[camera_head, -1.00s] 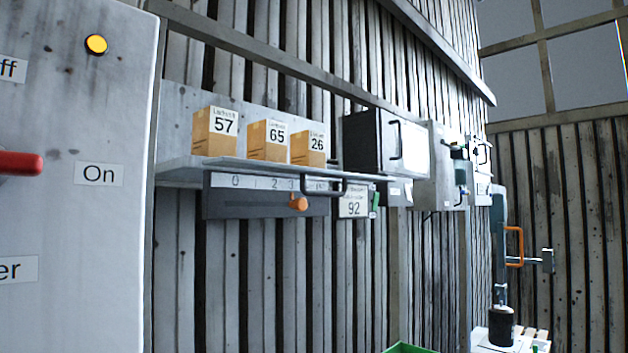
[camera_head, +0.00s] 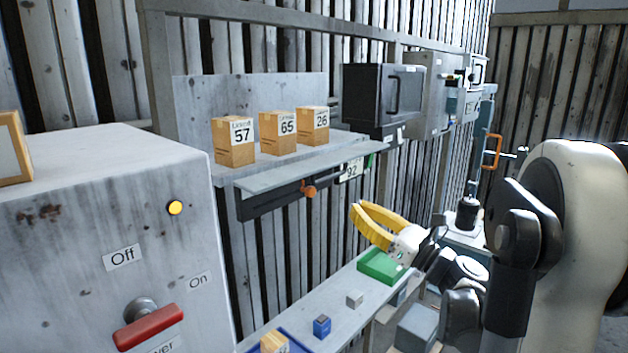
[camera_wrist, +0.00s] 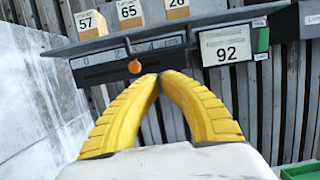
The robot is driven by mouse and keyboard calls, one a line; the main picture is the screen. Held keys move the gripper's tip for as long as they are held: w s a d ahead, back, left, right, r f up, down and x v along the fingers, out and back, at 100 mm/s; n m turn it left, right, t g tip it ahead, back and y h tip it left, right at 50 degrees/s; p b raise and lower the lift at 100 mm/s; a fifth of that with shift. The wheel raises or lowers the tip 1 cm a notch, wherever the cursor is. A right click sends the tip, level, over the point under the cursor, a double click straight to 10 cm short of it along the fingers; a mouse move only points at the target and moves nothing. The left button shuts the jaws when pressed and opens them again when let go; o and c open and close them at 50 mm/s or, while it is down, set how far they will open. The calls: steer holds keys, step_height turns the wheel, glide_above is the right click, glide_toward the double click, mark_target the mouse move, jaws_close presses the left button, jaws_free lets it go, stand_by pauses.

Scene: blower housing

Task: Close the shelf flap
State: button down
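The shelf flap (camera_head: 300,166) is a light grey board sticking out from the front of the wall shelf (camera_head: 210,100), roughly level. In the wrist view the flap (camera_wrist: 180,34) shows edge-on as a dark band above the numbered panel. Its black handle cannot be made out clearly now. My gripper (camera_head: 357,222) has yellow fingers and is below and to the right of the flap in the head view. In the wrist view my gripper (camera_wrist: 159,77) has its fingertips together, with nothing seen between them, below the flap and apart from it.
Cardboard boxes 57 (camera_head: 233,141), 65 (camera_head: 279,133) and 26 (camera_head: 312,127) stand on the shelf. An orange knob (camera_head: 308,189) and a sign 92 (camera_wrist: 230,51) are below the flap. A grey power cabinet (camera_head: 90,230) stands left. A green tray (camera_head: 380,265) is on the lower ledge.

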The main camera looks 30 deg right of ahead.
mark_target(327, 169)
steer(key=p+x, duration=0.1)
steer(key=x, duration=0.8)
steer(key=shift+w, duration=0.35)
steer(key=shift+s+r+g+p, duration=0.25)
steer(key=shift+g+p, duration=0.15)
steer(key=shift+p, duration=0.25)
